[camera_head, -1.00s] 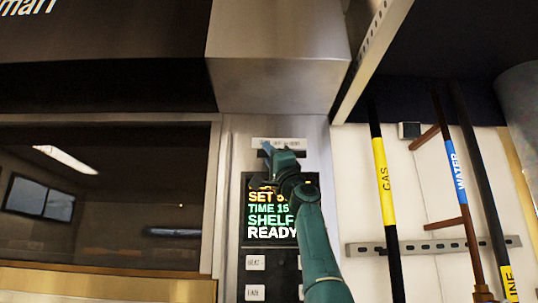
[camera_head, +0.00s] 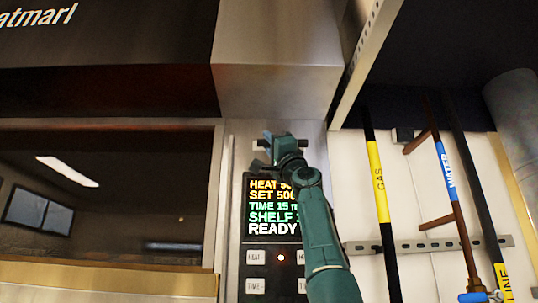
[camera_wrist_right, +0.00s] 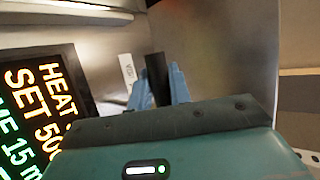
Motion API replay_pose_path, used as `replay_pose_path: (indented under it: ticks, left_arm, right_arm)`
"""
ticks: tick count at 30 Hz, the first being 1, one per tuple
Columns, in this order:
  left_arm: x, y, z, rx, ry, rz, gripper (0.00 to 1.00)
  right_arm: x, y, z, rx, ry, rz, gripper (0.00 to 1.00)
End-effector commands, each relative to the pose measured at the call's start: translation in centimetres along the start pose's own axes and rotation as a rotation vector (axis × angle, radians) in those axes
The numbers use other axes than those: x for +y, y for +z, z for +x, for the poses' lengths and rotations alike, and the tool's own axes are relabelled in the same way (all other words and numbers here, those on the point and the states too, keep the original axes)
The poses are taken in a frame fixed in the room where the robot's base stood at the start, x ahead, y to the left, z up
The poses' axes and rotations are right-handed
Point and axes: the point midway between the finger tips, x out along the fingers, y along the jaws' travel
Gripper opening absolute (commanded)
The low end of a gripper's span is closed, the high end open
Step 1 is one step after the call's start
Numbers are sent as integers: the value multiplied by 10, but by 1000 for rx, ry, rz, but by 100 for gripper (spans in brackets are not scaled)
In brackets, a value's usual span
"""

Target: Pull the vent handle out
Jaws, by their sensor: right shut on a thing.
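The vent handle is a short dark bar on the steel panel, just above the lit display. Its right end (camera_head: 302,143) shows beside my right gripper (camera_head: 267,140) in the head view; the gripper hides its middle. In the right wrist view, the dark handle (camera_wrist_right: 156,80) stands between the blue fingertips of my right gripper (camera_wrist_right: 160,88), which are shut on it. A white label (camera_wrist_right: 127,69) lies on the panel behind the handle. My left gripper is in neither view.
The display (camera_head: 270,215) and several buttons (camera_head: 255,286) are below the handle. A steel hood (camera_head: 275,90) juts out above. The oven window (camera_head: 100,200) is at left. A yellow-banded gas pipe (camera_head: 378,180) and a blue-banded water pipe (camera_head: 446,170) run at right.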

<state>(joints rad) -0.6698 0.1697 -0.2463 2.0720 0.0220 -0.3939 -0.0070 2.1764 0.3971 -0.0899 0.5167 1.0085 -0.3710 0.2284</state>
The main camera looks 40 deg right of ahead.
Motion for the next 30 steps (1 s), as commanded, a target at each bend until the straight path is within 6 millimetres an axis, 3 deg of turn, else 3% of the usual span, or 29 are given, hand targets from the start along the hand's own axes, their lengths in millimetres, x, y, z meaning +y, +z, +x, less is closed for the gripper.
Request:
replay_pose_path:
  ticks: [9,10,17,25,30]
  left_arm:
    - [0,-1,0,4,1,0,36]
    - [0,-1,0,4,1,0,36]
    - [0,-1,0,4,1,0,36]
    - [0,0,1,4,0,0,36]
    - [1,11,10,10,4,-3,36]
  right_arm:
    - [-6,2,0,-6,-7,0,0]
    - [-6,2,0,-6,-8,0,22]
    - [-5,1,0,-4,-7,0,41]
    - [-4,1,-1,-3,-7,-1,41]
    - [-2,2,-14,-3,-8,-1,41]
